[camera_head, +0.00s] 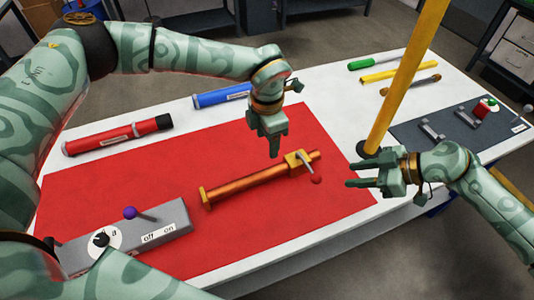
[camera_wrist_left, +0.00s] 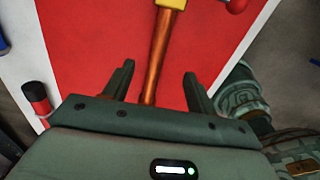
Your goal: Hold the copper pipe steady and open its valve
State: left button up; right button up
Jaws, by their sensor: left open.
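The copper pipe (camera_head: 250,185) lies on the red mat (camera_head: 130,195), with a brass end at left. Its brass valve (camera_head: 297,161) is near the right end, with a grey lever ending in a red knob (camera_head: 316,180). My left gripper (camera_head: 274,145) points down, open and empty, above and just behind the pipe. In the left wrist view the pipe (camera_wrist_left: 157,60) appears between the open fingers (camera_wrist_left: 160,70), with the valve (camera_wrist_left: 171,4) at the top edge. My right gripper (camera_head: 352,175) is open and empty, right of the valve, fingers pointing left.
A grey box (camera_head: 180,215) with a purple-knobbed lever and off/on labels stands front left. A red tube (camera_head: 118,135) and a blue tube (camera_head: 220,96) lie behind the mat. A yellow pole (camera_head: 400,85) rises near my right gripper. A dark mat (camera_head: 460,135) with fittings lies at right.

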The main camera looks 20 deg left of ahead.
aim_at(267, 171)
pick_arm(q)
notch_tip(267, 171, down, 15)
jog(key=shift+f, duration=0.15)
grip_shut()
pick_arm(e)
jog(key=shift+a+f, duration=0.1)
jog(key=shift+a, duration=0.05)
jog(key=c, duration=0.7)
jog(key=s+a+f+n+t+y, duration=0.1)
jog(key=a, duration=0.2)
jog(key=s+a+f+n+t+y, duration=0.1)
jog(key=s+a, duration=0.1)
jog(key=a, duration=0.1)
jog(key=s+a+f+n+t+y, duration=0.1)
jog(key=a, duration=0.2)
jog(key=shift+s+f, duration=0.2)
grip_shut()
jog(key=s+a+m+t+h, duration=0.1)
jog(key=s+t+h, duration=0.9)
jog(key=s+t, duration=0.2)
jog(key=shift+s+f+m, duration=0.3)
jog(key=shift+s+f, duration=0.1)
jog(key=shift+s, duration=0.05)
